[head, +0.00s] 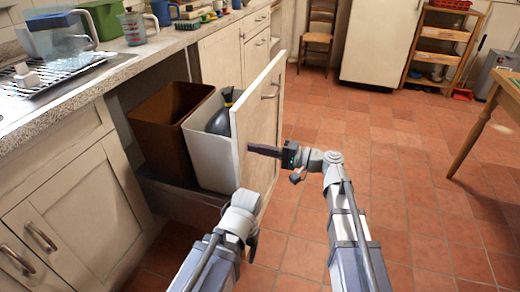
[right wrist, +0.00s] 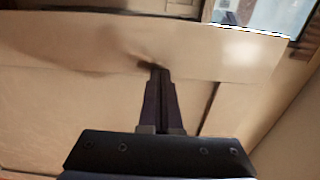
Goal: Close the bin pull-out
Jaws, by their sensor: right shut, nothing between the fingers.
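The bin pull-out stands open from the lower cabinet run, its cream front panel (head: 262,120) facing right, with a bar handle (head: 271,92) near the top. Behind the panel sit a brown bin (head: 165,130) and a white bin (head: 208,160) with a dark item inside. My right gripper (head: 252,149) is shut and empty, its tips at the outer face of the panel below the handle. In the right wrist view the shut fingers (right wrist: 157,72) meet their shadow on the panel (right wrist: 90,110), touching or nearly so. My left arm ends low by the panel; its fingers do not show.
The counter (head: 110,75) above holds a drying rack, jugs and a green container. Closed cabinets (head: 70,220) flank the opening. A wooden table (head: 490,105) is at the right edge, a chair (head: 318,35) at the back. The tiled floor right of the panel is clear.

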